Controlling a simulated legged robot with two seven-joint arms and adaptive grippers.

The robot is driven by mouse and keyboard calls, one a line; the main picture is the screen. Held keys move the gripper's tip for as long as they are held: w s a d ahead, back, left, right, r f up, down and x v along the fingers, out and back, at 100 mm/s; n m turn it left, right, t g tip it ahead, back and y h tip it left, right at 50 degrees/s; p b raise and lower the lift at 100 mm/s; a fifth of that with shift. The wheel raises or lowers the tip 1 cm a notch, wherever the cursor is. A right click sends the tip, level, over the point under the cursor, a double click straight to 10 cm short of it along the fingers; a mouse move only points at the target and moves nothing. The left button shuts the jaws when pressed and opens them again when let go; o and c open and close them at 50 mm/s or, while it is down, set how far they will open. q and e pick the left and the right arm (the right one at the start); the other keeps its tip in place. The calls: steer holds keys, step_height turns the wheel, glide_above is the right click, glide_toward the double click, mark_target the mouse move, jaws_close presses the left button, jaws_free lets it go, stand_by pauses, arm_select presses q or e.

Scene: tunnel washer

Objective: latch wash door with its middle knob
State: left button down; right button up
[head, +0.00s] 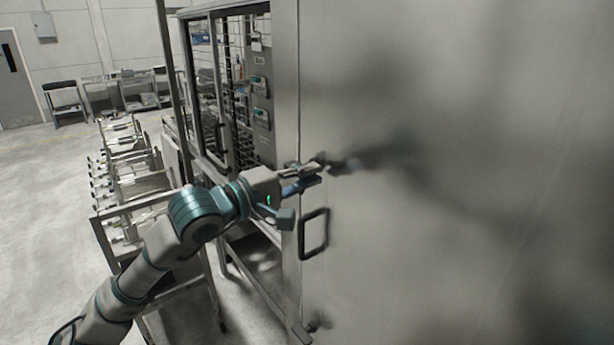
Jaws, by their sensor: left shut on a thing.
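The wash door (450,220) is the large flat metal panel filling the right of the head view, with its left edge upright. It looks shut against the frame, but I cannot tell whether it is latched. My left gripper (312,175) reaches the door's left edge, above the handle, and is shut on the middle knob. The fingers hide most of that knob, so its angle cannot be read. A lower knob (318,325) shows small and dark near the door's bottom left. My right gripper is not in view.
A dark loop handle (314,234) sticks out from the door just below my left gripper. A glass-doored cabinet (207,90) stands left of the door. A metal rack cart (125,185) stands left of my arm. Open floor (40,200) lies further left.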

arm_select(q)
steer(key=shift+f, duration=0.3)
steer(key=c, duration=1.4)
jaws_free()
steer(key=shift+o, duration=1)
steer(key=shift+w+d+r, duration=0.1)
steer(key=v, duration=1.2)
steer(key=shift+w, duration=0.15)
